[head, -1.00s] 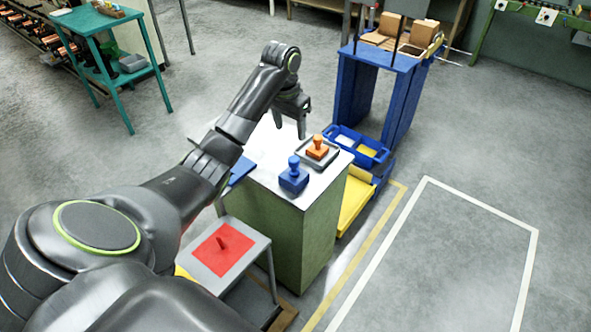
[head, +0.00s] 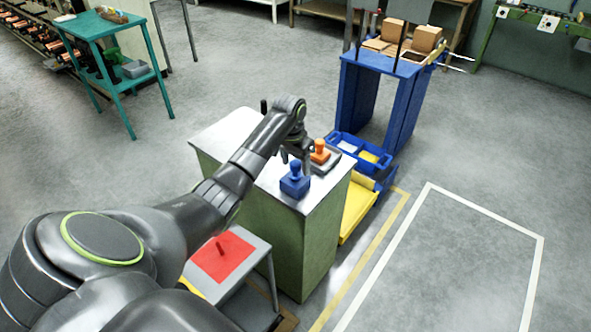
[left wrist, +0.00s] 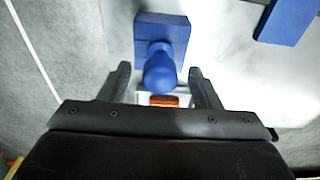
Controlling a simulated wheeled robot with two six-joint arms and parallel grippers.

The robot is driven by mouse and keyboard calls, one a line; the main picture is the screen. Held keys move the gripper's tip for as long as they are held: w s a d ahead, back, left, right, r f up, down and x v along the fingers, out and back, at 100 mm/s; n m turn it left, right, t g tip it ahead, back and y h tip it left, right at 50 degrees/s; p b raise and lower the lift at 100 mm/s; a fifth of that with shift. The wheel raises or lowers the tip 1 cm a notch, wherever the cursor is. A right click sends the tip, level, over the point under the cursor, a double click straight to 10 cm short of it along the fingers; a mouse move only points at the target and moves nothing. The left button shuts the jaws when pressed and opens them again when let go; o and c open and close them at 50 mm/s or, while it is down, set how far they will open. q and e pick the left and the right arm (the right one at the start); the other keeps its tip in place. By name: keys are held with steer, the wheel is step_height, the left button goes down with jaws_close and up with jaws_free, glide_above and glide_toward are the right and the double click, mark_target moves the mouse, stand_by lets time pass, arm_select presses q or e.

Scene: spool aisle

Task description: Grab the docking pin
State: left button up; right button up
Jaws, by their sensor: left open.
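A blue knobbed block (head: 295,184) stands upright on the light top of the green cabinet (head: 318,205). An orange knobbed piece (head: 320,155) stands just behind it on a grey base. A small red pin (head: 221,246) stands on a red pad on a low grey stool. I cannot tell by looks alone which is the docking pin. My left gripper (head: 298,160) is open above the cabinet top, close to the blue block. In the left wrist view, the blue knob (left wrist: 160,72) shows between the open fingertips (left wrist: 158,74), with the orange piece (left wrist: 163,100) lower. Contact is unclear.
A blue bin (head: 362,152) and a yellow tray (head: 357,208) are right of the cabinet. A blue stand (head: 400,110) with boxes is behind. A teal table (head: 110,60) is at the far left. The floor at right, marked with white lines, is clear.

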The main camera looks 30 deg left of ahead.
arm_select(q)
steer(key=shift+w+f, duration=0.1)
steer(key=shift+f, duration=1.1)
steer(key=c, duration=1.1)
steer(key=shift+r, duration=0.1)
steer(key=shift+r, duration=0.1)
